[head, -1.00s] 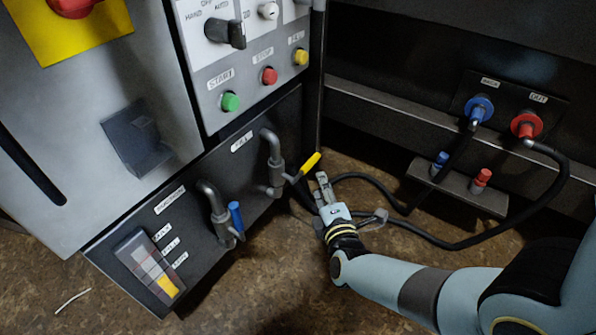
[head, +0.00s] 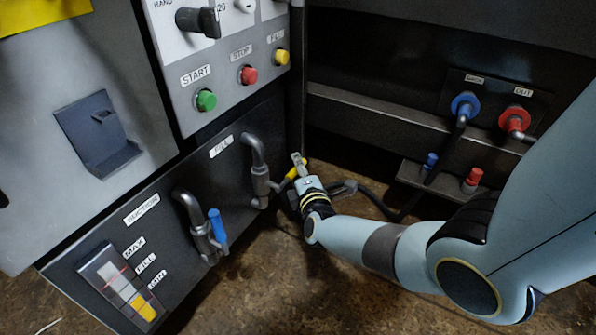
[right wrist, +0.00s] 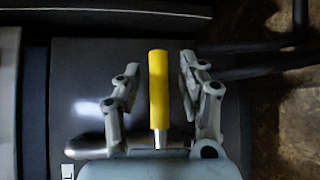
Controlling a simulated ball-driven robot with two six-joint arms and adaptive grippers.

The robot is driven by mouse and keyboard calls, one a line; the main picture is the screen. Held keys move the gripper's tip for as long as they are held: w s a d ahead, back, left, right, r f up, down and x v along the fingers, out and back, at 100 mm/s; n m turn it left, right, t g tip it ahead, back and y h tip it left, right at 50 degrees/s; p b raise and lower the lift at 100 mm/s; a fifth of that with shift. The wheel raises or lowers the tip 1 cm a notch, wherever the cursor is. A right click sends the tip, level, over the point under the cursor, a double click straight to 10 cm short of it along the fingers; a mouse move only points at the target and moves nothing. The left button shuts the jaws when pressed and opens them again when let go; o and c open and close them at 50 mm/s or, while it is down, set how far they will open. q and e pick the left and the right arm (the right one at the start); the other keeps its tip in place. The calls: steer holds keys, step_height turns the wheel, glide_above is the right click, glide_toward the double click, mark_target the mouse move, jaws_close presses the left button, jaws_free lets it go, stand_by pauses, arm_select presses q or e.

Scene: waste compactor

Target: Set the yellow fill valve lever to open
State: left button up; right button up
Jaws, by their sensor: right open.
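The yellow fill valve lever (head: 292,173) sticks out from the valve on the pipe (head: 260,170) under the FILL label. My right gripper (head: 300,165) is at the lever and covers part of it in the head view. In the right wrist view the yellow lever (right wrist: 158,88) stands between the two open fingers of my right gripper (right wrist: 160,85). There is a gap on each side, and neither finger appears to touch it. My left gripper is not in view.
A blue lever (head: 217,225) is on the suction valve to the left. Green, red and yellow buttons sit on the panel above. Blue and red hose couplings (head: 466,106) are on the right, with a black hose (head: 375,200) behind my right gripper.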

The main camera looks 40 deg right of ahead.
steer(key=shift+w+d, duration=0.15)
steer(key=shift+w, duration=0.1)
jaws_close()
stand_by(0.4)
